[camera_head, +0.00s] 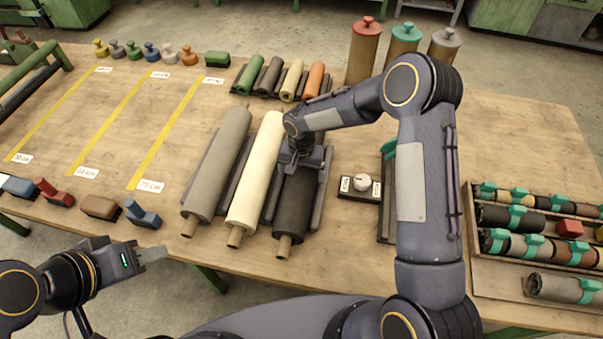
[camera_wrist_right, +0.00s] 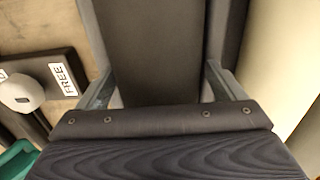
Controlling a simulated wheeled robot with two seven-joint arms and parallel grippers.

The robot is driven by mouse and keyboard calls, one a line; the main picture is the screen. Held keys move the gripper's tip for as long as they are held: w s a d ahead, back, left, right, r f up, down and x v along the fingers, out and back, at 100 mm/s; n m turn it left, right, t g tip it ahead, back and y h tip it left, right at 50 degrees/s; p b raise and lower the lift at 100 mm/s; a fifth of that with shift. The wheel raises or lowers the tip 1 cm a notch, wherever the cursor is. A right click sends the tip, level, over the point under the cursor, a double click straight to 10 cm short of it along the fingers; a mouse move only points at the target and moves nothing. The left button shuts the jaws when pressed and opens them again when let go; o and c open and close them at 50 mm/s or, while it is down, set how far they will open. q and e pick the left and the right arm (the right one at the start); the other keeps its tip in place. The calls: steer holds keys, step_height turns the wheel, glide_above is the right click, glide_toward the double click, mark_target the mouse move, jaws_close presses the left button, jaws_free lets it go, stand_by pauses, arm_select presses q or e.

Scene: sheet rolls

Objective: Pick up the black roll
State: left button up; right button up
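The black roll (camera_head: 292,213) lies lengthwise in a dark cradle, right of the cream roll (camera_head: 256,180) and the grey roll (camera_head: 218,165). Its brown core end points toward me. My right gripper (camera_head: 306,160) is over the roll's upper part and hides some of it. In the right wrist view the black roll (camera_wrist_right: 155,50) runs between the two fingers (camera_wrist_right: 160,88), one on each side, with what looks like a small gap. Finger contact is not clear.
A small box with a white knob (camera_head: 361,184) and a FREE label stands right of the black roll. Small rolls (camera_head: 270,77) lie behind. A rack of clamped rolls (camera_head: 530,225) is at right. Yellow strips (camera_head: 112,120) mark the clear table at left.

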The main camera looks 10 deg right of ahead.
steer(key=c, duration=1.7)
steer(key=shift+w+r, duration=0.15)
steer(key=shift+r, duration=0.05)
